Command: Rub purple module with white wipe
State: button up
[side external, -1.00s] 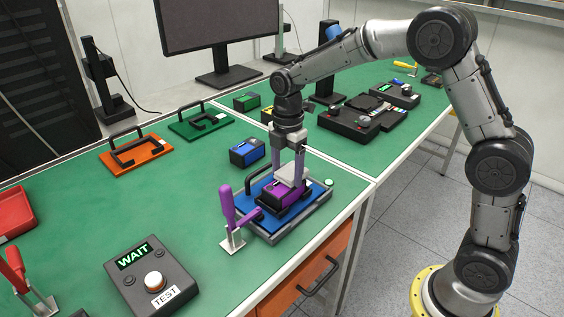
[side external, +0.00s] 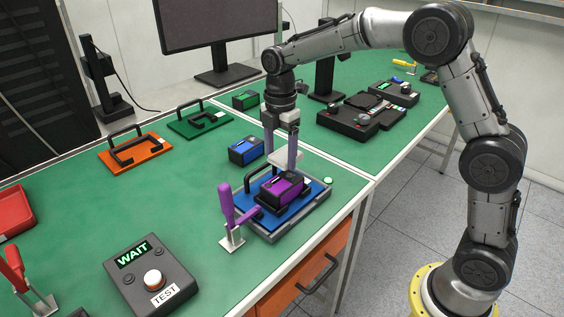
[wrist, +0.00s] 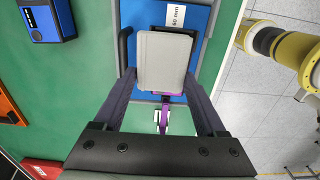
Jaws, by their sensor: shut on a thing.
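The purple module (side external: 283,188) sits on a blue plate (side external: 246,187) in a grey tray-like fixture, with a purple-handled clamp (side external: 228,208) beside it. My gripper (side external: 283,158) is shut on the white wipe (side external: 288,160), a pale flat pad, at the module's far side. Whether the wipe touches the module cannot be told. In the wrist view the wipe (wrist: 163,60) sits between my fingers and hides most of the module; only purple edges show.
A blue module (side external: 246,151) stands close behind the fixture. Orange (side external: 125,160) and green (side external: 187,126) handled plates lie farther back. A control box (side external: 150,272) reading WAIT stands at the front left. Green table is clear between them.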

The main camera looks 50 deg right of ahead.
aim_at(282, 157)
jog(key=shift+r, duration=2.35)
jog(key=shift+w+f, duration=0.1)
jog(key=shift+f, duration=0.15)
jog(key=shift+f, duration=3.8)
jog(key=shift+s+f, duration=0.15)
jog(key=shift+s, duration=0.85)
jog(key=shift+s+f, duration=0.1)
jog(key=shift+s, duration=0.9)
jog(key=w, duration=0.3)
jog(key=shift+w+r, duration=0.15)
jog(key=shift+r, duration=0.05)
jog(key=shift+w+r, duration=0.2)
jog(key=shift+r, duration=0.35)
jog(key=shift+w+r, duration=0.15)
jog(key=shift+r, duration=3.35)
